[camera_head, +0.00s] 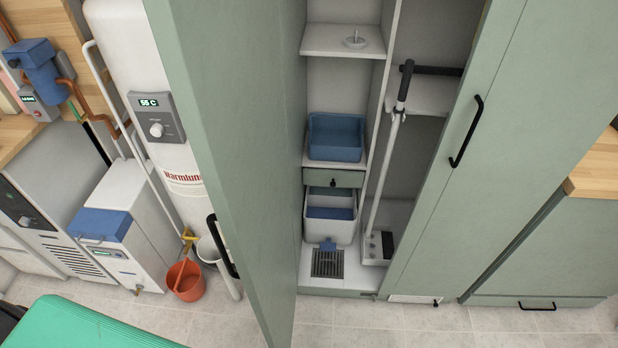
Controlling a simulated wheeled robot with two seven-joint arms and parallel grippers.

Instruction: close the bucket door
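A tall pale green door (215,130) stands wide open on the left side of a tall cupboard, swung out toward me. Its black bar handle (222,246) is at the door's left edge in the picture. Inside the open cupboard are a blue bin (336,137) on a shelf, a small drawer (333,178) below it, and a white bucket-like container (328,231) with something blue in it. A long-handled tool (385,170) leans in the right bay. No label marks which door is the bucket door. Neither gripper is in view.
A green panel with a black handle (466,132) stands right of the opening. A ribbed teal object (80,325) is at bottom left. Tiled floor (390,325) in front is clear.

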